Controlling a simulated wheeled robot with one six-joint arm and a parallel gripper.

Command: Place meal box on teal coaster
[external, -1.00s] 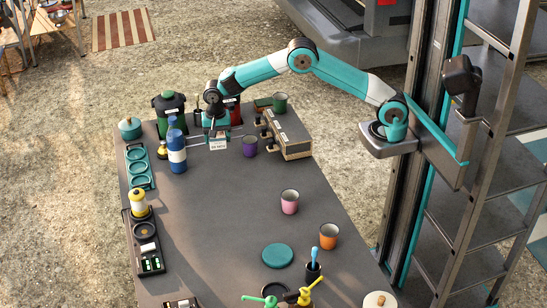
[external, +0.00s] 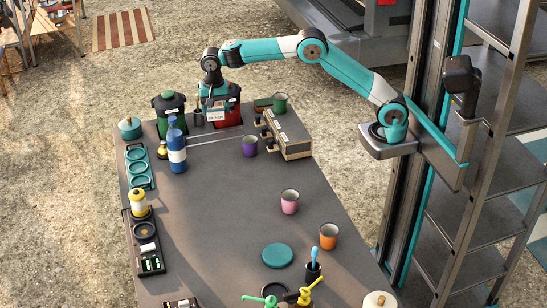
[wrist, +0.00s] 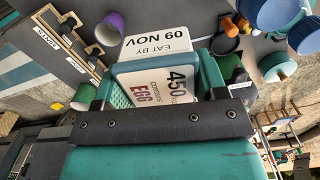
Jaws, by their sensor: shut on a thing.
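My gripper (external: 214,104) is shut on the meal box (external: 216,116), above the far end of the table. In the wrist view, the meal box (wrist: 150,88) sits between the teal fingers, with labels reading "EAT BY 09 NOV", "450" and "contains EGG". The box's lower part is hidden in the wrist view. The teal coaster (external: 277,256) is a flat round disc lying bare on the near right part of the table. My gripper is far behind and left of it.
A blue bottle (external: 176,150), purple cup (external: 250,146) and hooked box (external: 289,134) stand near my gripper. Green (external: 168,110) and red (external: 228,112) containers are at the back. Pink (external: 289,202) and orange (external: 328,236) cups stand by the coaster. The table's middle (external: 220,220) is clear.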

